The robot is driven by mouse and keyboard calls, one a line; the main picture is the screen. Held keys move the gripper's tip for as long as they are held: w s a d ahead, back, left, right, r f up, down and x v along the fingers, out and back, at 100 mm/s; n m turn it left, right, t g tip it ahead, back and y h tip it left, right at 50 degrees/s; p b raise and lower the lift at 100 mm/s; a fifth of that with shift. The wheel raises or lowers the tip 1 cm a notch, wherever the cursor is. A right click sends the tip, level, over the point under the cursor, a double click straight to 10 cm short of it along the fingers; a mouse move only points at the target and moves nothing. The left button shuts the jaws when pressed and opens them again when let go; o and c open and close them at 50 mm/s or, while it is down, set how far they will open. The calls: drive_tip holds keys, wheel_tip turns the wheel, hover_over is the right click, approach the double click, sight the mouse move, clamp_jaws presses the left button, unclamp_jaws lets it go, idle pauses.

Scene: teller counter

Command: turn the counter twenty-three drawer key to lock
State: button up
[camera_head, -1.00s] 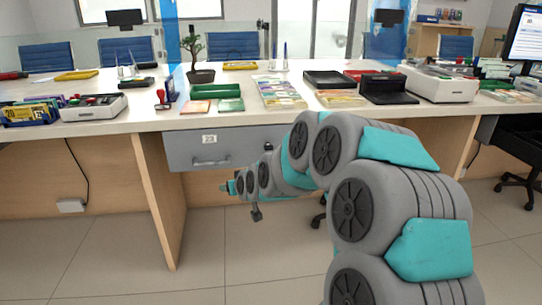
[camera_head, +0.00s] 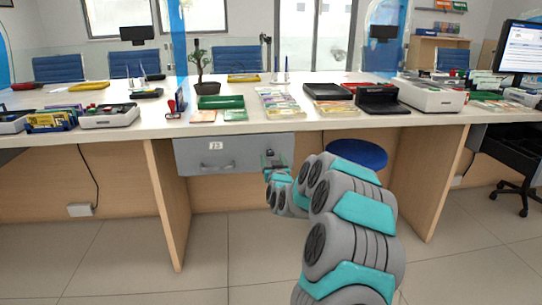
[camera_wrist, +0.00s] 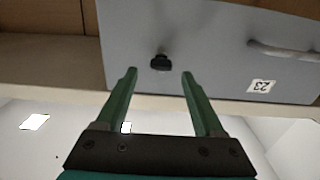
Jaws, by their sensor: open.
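The grey drawer (camera_head: 240,150) under the counter carries a white label (camera_head: 215,146) reading 23 and a bar handle. In the wrist view the drawer face (camera_wrist: 200,35) appears upside down. Its black key (camera_wrist: 160,62) sticks out of the face, away from the handle. My gripper (camera_wrist: 159,72) is open, its two green fingers pointing at the drawer. The key shows between and just beyond the fingertips, and I see no contact. In the head view my gripper (camera_head: 272,158) is in front of the drawer's right end and hides the key.
The white countertop (camera_head: 150,125) overhangs the drawer. A wooden side panel (camera_head: 168,200) stands at the drawer's left. A blue stool seat (camera_head: 358,153) is right of my gripper. The floor below the drawer is clear.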

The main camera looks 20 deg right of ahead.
sight(271, 155)
drive_tip(key=shift+x, duration=1.85)
drive_tip(key=shift+c, duration=0.2)
clamp_jaws()
